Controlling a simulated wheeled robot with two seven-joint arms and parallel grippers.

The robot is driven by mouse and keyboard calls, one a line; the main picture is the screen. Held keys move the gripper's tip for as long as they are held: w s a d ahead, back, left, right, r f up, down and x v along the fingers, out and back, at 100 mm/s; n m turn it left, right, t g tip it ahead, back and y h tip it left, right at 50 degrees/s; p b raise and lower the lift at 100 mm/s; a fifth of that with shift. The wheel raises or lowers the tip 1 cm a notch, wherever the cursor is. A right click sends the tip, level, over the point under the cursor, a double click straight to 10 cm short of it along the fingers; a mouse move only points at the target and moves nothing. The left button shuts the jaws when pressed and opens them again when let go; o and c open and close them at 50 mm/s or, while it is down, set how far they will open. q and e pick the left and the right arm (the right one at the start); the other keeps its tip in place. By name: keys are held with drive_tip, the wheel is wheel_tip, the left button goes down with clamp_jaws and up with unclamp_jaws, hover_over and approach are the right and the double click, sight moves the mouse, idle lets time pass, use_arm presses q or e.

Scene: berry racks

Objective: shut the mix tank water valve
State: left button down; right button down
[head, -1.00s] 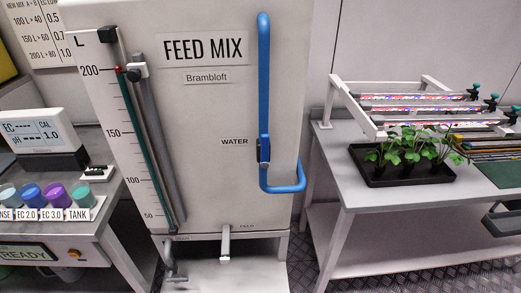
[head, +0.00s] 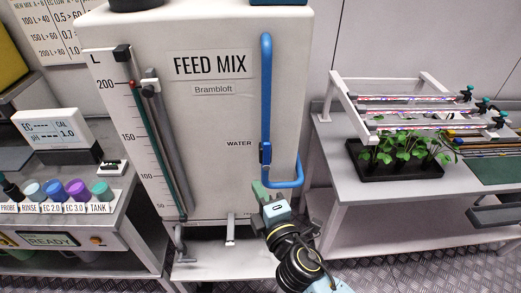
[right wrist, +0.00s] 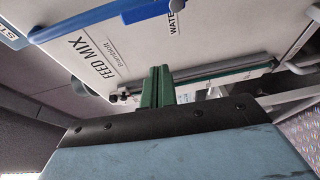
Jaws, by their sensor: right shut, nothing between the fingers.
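The feed mix tank (head: 210,130) is a large pale cabinet. A blue water pipe (head: 266,90) runs down its front right side and bends right at the bottom. The dark blue water valve (head: 265,152) sits on the pipe beside the WATER label; its lever position is too small to tell. My right gripper (head: 257,188) is shut and empty, just below the valve near the pipe's lower bend. In the right wrist view its green fingers (right wrist: 157,82) are together, with the pipe (right wrist: 85,20) and the valve (right wrist: 177,4) beyond. My left gripper is not in view.
A level scale (head: 135,130) with a green tube is on the tank's left side. A bench with sample cups (head: 77,188) stands left. A table at right holds a black plant tray (head: 400,185) and a white lamp frame (head: 350,112).

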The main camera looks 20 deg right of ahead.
sight(266, 153)
drive_tip(key=shift+r, duration=0.8)
drive_tip(key=w+d+p, duration=0.2)
drive_tip(key=w+d, duration=0.1)
drive_tip(key=w, duration=0.6)
drive_tip(key=shift+p, duration=0.4)
drive_tip(key=shift+d, duration=0.15)
